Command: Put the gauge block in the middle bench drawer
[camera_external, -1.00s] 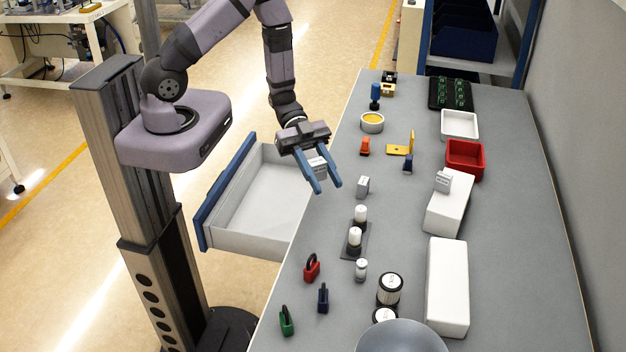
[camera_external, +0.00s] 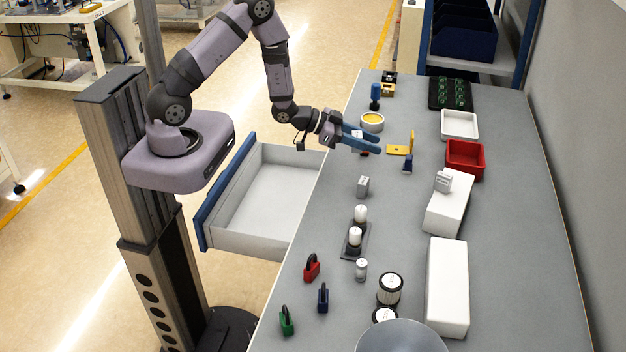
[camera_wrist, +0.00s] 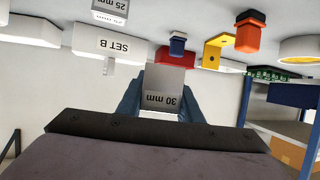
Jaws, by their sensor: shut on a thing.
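My gripper (camera_external: 368,142) is over the left side of the bench, its blue fingers pointing right. In the wrist view it (camera_wrist: 160,88) is shut on a grey gauge block marked 30 mm (camera_wrist: 163,78). In the external view only a small pale part of that block seems to show between the fingers. The open drawer (camera_external: 226,195), with a blue front and pale inside, sticks out from the bench's left side, below and left of my gripper. Its inside looks empty. Whether other drawers lie above or below it is hidden.
A yellow bracket (camera_external: 402,149), blue part (camera_external: 408,165), yellow-filled dish (camera_external: 372,122) and red bin (camera_external: 464,160) are near my gripper.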

